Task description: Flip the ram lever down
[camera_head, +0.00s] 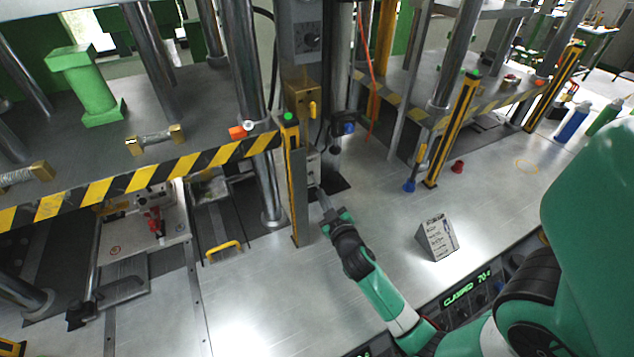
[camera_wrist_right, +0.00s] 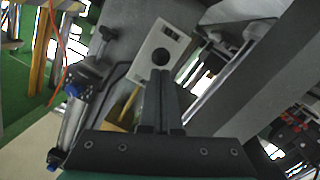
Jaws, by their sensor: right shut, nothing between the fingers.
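My right gripper (camera_head: 323,197) reaches in from the lower right in the head view. Its fingers are together and empty, pointing at the base of the press, just right of a black and yellow post. A small yellow lever (camera_head: 312,109) sticks up on a brass-coloured block (camera_head: 298,92) above and behind the gripper; it looks like the ram lever. The gripper is below it and apart from it. In the right wrist view, the shut fingers (camera_wrist_right: 160,78) point at a pale panel (camera_wrist_right: 163,48) with a round black hole or knob. A yellow bar (camera_wrist_right: 129,103) shows left of the fingers, partly hidden.
The black and yellow post (camera_head: 295,185) stands close left of the gripper. A striped platform edge (camera_head: 150,170) lies further left. A sign block (camera_head: 437,238) and a red cap (camera_head: 457,167) stand on the metal table to the right, with bare surface between.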

